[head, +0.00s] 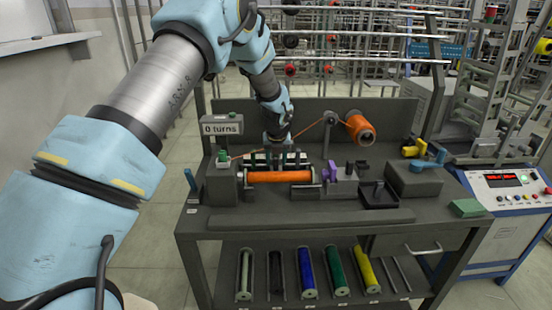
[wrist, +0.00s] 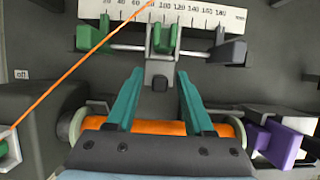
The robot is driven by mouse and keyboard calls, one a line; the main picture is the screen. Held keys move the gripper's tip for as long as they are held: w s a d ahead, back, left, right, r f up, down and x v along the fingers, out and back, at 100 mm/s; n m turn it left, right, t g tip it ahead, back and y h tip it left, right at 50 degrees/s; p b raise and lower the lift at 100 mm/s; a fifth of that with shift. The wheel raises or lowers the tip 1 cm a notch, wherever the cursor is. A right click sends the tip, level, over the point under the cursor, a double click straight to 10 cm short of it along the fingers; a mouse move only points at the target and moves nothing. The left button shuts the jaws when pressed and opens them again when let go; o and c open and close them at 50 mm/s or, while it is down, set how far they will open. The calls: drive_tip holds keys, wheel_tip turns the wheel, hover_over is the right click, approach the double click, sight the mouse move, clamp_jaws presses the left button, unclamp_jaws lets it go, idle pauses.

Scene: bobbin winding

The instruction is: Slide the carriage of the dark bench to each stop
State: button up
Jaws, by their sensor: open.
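The dark bench (head: 430,189) stands in front of me. In the wrist view a small green forked carriage (wrist: 163,38) sits on a thin rod near the middle of a white millimetre scale (wrist: 205,18). A green stop block (wrist: 90,37) is at the rod's left end and a dark stop block (wrist: 230,51) at its right end; the carriage touches neither. My gripper (wrist: 160,74) is open, its two teal fingers spread just short of the carriage and holding nothing. In the head view my gripper (head: 277,139) partly hides the carriage area.
An orange-wound bobbin (head: 280,176) lies in front of the scale, under my fingers in the wrist view. An orange thread runs from a spool (head: 361,129) leftward across the bench. A purple part (head: 331,172) is at the right. The display (head: 221,126) reads 0 turns.

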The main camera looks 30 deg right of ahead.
drive_tip(key=shift+f, duration=0.1)
drive_tip(key=shift+c, duration=0.3)
clamp_jaws()
idle(1.1)
